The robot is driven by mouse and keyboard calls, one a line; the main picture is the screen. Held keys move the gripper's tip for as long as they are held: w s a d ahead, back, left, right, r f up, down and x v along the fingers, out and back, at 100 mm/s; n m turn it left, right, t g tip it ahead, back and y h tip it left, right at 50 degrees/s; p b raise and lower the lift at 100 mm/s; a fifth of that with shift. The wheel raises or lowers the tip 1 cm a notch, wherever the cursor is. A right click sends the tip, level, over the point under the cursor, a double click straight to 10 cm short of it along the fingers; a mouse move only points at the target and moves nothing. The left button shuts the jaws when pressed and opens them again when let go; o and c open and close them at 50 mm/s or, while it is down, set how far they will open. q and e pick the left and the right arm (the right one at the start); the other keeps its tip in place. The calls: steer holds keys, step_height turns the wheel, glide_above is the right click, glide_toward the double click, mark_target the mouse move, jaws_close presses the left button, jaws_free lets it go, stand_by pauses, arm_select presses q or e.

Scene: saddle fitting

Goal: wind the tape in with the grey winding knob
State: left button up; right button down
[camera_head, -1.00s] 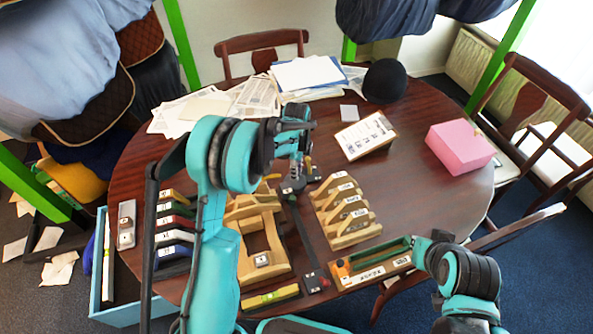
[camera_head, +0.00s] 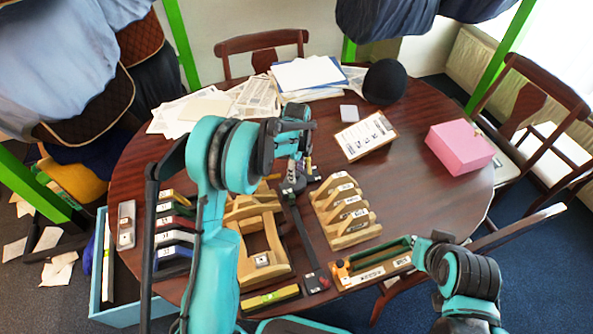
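A dark strip that looks like the tape (camera_head: 303,236) runs across the table from beneath my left gripper toward the near edge. Its near end meets a small dark block with a red mark (camera_head: 317,281). My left gripper (camera_head: 293,184) points down at the strip's far end, over a small dark device. The grey winding knob cannot be made out there; the gripper and wrist cover that spot. Whether its fingers are closed on anything is unclear. My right gripper (camera_head: 416,250) is low at the right, beside a wooden tray with a green part (camera_head: 378,256); its fingers are too small to read.
A wooden saddle-like frame (camera_head: 279,262) stands left of the strip, and a slotted wooden rack (camera_head: 346,212) stands right. A clipboard-like card (camera_head: 366,136), black ball (camera_head: 385,81) and pink box (camera_head: 460,147) lie farther off. The table's right middle is clear.

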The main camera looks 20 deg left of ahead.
arm_select(q)
step_height(320, 180, up, 12)
stand_by(0.7)
stand_by(0.4)
steer(key=s+r+n+t, duration=0.2)
steer(key=s+r+n, duration=0.25)
steer(key=s, duration=0.25)
steer(key=s+r+n+t, duration=0.2)
steer(key=s+r+n, duration=0.2)
steer(key=s+n, duration=0.3)
steer(key=s+f+n+t, duration=0.2)
steer(key=s+n, duration=0.6)
steer(key=s, duration=0.4)
steer(key=shift+f+n+t, duration=0.35)
steer(key=shift+f+t, duration=0.05)
steer(key=shift+t, duration=0.2)
